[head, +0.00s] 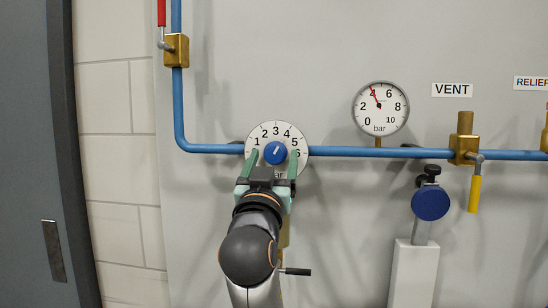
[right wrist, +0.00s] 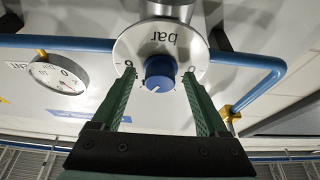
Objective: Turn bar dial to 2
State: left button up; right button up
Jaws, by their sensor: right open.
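The bar dial is a round white plate (head: 276,126) on the wall panel, marked 1 to 6, with a blue knob (head: 275,153) at its centre. The knob's white mark slants up and right, about between 3 and 4. My right gripper (head: 273,155) is open, with one green finger on each side of the knob. In the right wrist view the blue knob (right wrist: 159,72) sits between the fingertips of my right gripper (right wrist: 159,76), with visible gaps on both sides. The fingers cover parts of the dial's lower half. My left gripper is not in view.
A pressure gauge (head: 380,108) right of the dial has its red needle near 4. A blue pipe (head: 345,151) runs across the panel. A yellow-handled valve (head: 466,150) and a blue round knob (head: 430,203) on a stand are further right. A grey door (head: 35,130) stands left.

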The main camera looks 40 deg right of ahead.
dwell(0.3)
jog(key=shift+r, duration=0.1)
grip_shut()
dwell(0.4)
